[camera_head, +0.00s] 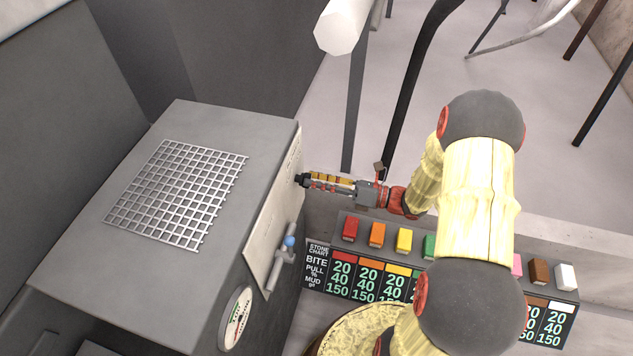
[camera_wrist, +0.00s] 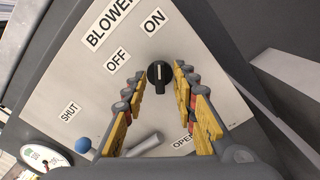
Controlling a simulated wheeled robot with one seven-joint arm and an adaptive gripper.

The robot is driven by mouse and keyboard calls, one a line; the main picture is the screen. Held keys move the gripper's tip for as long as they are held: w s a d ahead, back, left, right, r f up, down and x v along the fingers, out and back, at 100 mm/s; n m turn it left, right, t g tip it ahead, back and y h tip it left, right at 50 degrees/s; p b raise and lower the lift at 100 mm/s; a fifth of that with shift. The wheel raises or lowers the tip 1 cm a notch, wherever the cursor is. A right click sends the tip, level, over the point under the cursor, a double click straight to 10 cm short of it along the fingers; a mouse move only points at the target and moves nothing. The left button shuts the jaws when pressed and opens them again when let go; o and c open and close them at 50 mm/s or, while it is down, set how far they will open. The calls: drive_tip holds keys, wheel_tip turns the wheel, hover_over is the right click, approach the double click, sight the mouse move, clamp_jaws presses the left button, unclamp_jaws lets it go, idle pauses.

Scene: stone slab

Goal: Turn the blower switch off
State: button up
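The blower switch (camera_wrist: 159,80) is a black rotary knob on a white panel (camera_wrist: 70,85), with a pale mark that runs roughly up toward the "ON" label (camera_wrist: 153,20). The "OFF" label (camera_wrist: 117,60) is up and left of the knob. My gripper (camera_wrist: 160,71) is open, with one yellow-and-grey finger on each side of the knob. Small gaps seem to show between fingertips and knob; contact is unclear. In the head view, my gripper (camera_head: 305,180) reaches left to the panel (camera_head: 272,225) on the grey box's side, and the knob is hard to make out there.
A lever with a blue ball (camera_wrist: 83,145) sits below the knob, between "SHUT" and "OPEN" labels; it also shows in the head view (camera_head: 289,242). A round gauge (camera_head: 237,318) is lower on the box (camera_head: 85,235). Coloured blocks on a chart rack (camera_head: 340,235) lie below my arm.

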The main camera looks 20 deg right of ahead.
drive_tip(key=shift+c, duration=1.2)
drive_tip(key=c, duration=0.4)
clamp_jaws()
drive_tip(key=shift+n, duration=7.9)
drive_tip(key=shift+s, duration=0.1)
